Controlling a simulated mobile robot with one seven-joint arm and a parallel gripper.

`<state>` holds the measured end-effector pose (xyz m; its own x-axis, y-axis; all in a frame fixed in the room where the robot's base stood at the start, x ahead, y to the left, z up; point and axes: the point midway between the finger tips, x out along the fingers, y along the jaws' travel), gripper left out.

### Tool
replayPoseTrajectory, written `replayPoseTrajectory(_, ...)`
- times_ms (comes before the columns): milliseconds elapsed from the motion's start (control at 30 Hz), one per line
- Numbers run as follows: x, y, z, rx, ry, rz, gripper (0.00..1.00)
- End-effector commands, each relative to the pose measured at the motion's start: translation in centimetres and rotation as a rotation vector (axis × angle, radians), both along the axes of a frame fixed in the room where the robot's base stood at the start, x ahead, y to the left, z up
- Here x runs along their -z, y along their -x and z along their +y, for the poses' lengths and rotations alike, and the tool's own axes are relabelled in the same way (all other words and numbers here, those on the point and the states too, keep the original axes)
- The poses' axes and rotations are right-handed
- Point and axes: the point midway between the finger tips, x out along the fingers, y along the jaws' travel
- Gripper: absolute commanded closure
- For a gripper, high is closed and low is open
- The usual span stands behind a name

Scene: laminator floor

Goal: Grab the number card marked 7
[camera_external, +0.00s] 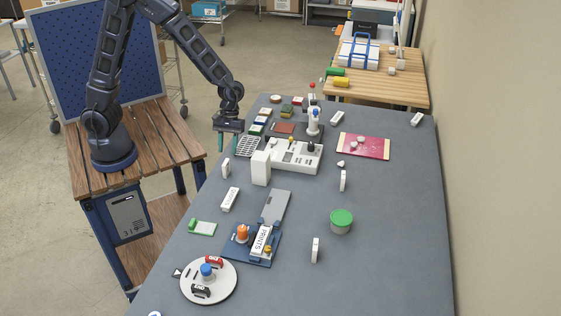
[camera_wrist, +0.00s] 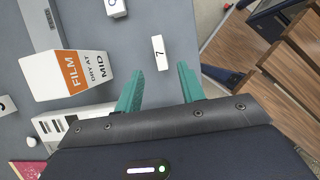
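The number card marked 7 (camera_wrist: 159,53) is a small white block with a black 7, lying ahead of my fingertips in the wrist view. In the external view, a small white upright card (camera_external: 226,168) stands near the table's left edge and looks like the same one; its mark is not readable there. My gripper (camera_wrist: 158,68) is open, its two teal fingers on either side of the line to the card, with nothing between them. In the external view my gripper (camera_external: 229,142) hangs above the table's left edge, higher and farther back than the card.
A white box marked FILM (camera_wrist: 75,75) stands left of the card; the external view shows it too (camera_external: 261,168). A white control panel (camera_external: 290,157) lies behind it. Another white piece (camera_wrist: 117,8) is beyond the card.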

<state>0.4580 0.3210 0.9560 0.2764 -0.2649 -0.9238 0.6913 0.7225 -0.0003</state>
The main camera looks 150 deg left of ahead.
Motion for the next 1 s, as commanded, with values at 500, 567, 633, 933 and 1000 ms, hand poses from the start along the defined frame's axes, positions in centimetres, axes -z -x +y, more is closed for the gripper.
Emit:
replayPoseTrajectory(500, 4.7, -1.3, -1.5, 0.003, 0.003, 0.001, 0.61)
replayPoseTrajectory(567, 5.5, -1.5, -1.7, 0.001, 0.003, 0.001, 0.61)
replayPoseTrajectory(633, 6.5, -1.7, -2.0, 0.002, 0.003, 0.002, 0.61)
replayPoseTrajectory(933, 8.0, -2.3, -2.5, 0.003, 0.000, 0.000, 0.61)
replayPoseTrajectory(1000, 7.9, -2.3, -2.5, 0.003, 0.000, 0.000, 0.61)
